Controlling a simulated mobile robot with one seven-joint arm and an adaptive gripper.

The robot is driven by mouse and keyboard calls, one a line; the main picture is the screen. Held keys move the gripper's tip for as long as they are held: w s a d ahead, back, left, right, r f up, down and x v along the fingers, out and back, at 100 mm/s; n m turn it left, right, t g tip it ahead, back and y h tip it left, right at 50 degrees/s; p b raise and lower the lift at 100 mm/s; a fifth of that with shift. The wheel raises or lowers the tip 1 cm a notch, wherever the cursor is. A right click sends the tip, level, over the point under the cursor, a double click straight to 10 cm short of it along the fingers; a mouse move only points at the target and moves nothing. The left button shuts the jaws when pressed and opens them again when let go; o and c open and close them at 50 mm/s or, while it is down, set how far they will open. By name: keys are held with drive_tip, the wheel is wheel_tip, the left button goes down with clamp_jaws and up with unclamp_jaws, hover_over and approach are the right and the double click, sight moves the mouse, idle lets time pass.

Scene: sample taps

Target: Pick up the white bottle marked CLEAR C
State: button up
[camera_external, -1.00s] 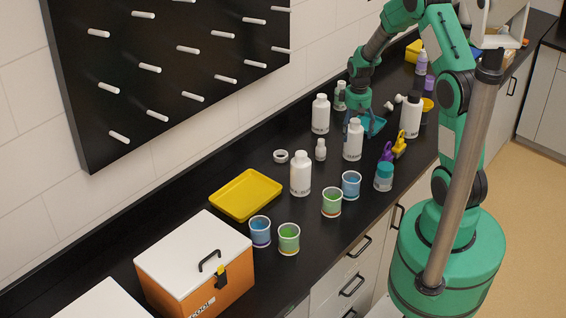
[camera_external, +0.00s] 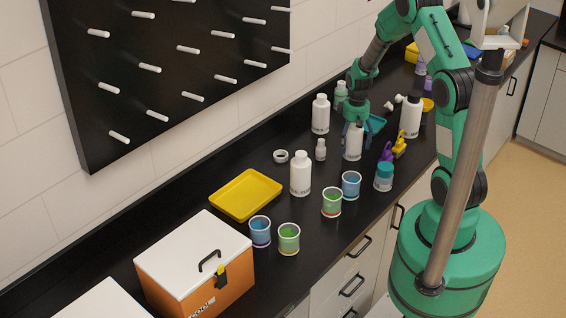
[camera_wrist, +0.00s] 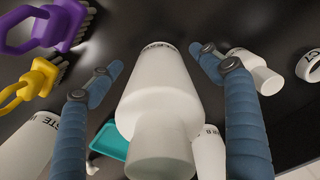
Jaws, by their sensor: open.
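A white bottle (camera_external: 353,146) stands upright on the black counter directly below my gripper (camera_external: 355,125). In the wrist view this white bottle (camera_wrist: 158,95) lies between my two blue fingers, with its cap nearest the camera. My gripper (camera_wrist: 155,62) is open, with one finger on each side of the bottle and dark gaps between. The bottle's label shows only as a foreshortened strip, so I cannot read whether it says CLEAR C. Similar white bottles stand at the back (camera_external: 320,114), in front (camera_external: 301,175) and to the right (camera_external: 411,118).
A small white bottle (camera_external: 320,150) and a white ring (camera_external: 281,156) stand left of the gripper. Purple (camera_wrist: 55,25) and yellow (camera_wrist: 35,80) brushes lie close by. A teal tray (camera_wrist: 110,140), several cups and a yellow tray (camera_external: 246,194) share the counter.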

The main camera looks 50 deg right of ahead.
idle(0.4)
drive_tip(key=c, duration=1.6)
drive_tip(key=shift+r, duration=0.1)
drive_tip(key=shift+r, duration=4.95)
